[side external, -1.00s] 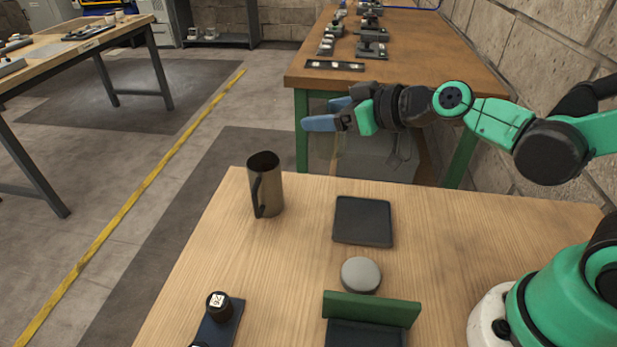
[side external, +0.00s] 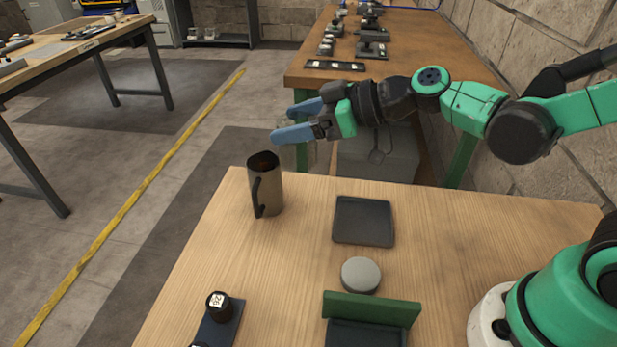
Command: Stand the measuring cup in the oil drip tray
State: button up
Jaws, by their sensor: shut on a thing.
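The measuring cup (side external: 340,152) looks clear and shows only faintly below my gripper, against the grey box behind; its edges and tilt are hard to tell. My gripper (side external: 288,122), with blue fingers pointing left, is shut on it, though the contact is not clear. It is in the air beyond the table's back edge, above and right of the mug. The oil drip tray (side external: 363,222), a dark, shallow square, lies on the wooden table, nearer the camera than my gripper and to its right. It looks empty.
A brown metal mug (side external: 265,188) stands left of the tray. A grey round disc (side external: 361,274) lies in front of it, then a green upright plate (side external: 371,309) on a dark base. A blue block with a black knob (side external: 218,306) is front left.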

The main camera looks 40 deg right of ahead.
jog(key=s+a+r+n+g+y, duration=0.3)
jog(key=a+r+n+g, duration=0.3)
jog(key=a+n+g, duration=0.4)
jog(key=shift+a+r+y, duration=0.2)
jog(key=shift+r+y, duration=0.05)
jog(key=shift+y, duration=0.65)
jog(key=shift+f, duration=0.1)
notch_tip(320, 180, down, 20)
jog(key=shift+r, duration=0.25)
jog(key=o, duration=1.2)
jog(key=shift+o, duration=0.2)
jog(key=shift+f, duration=0.1)
